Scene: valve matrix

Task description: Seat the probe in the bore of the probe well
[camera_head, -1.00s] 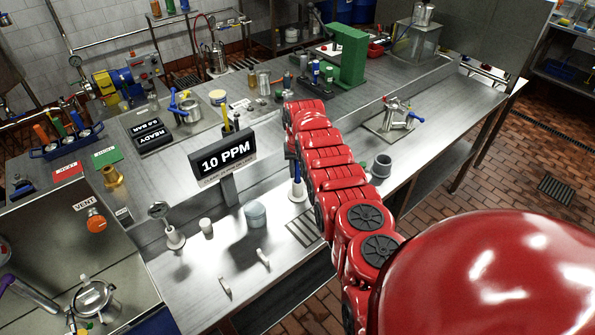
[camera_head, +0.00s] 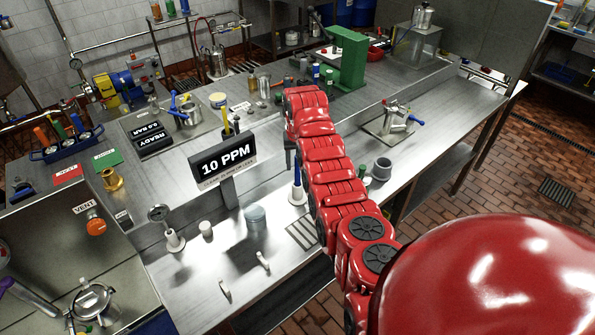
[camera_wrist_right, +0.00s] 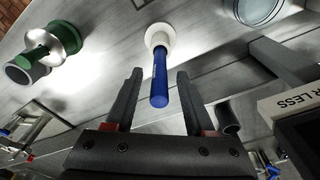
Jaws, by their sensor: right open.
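A blue-handled rod, which looks like the probe (camera_head: 297,193), stands in a white round base on the steel bench. In the right wrist view the probe (camera_wrist_right: 160,82) points toward the camera, between my right gripper's fingers. My right gripper (camera_wrist_right: 157,84) is open, with a visible gap on each side of the probe. In the head view the right gripper (camera_head: 289,153) is partly hidden by its red arm. A grey hollow cylinder (camera_head: 382,169) stands on the bench right of the arm; I cannot tell whether it is the probe well. My left gripper is not in view.
The 10 PPM sign (camera_head: 224,160) stands close left of the right gripper. A gauge on a white base (camera_head: 173,240), a small white cup (camera_head: 206,229) and a glass jar (camera_head: 255,217) stand further left. A valve fitting (camera_head: 395,120) is behind right. The bench right of the arm has clear room.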

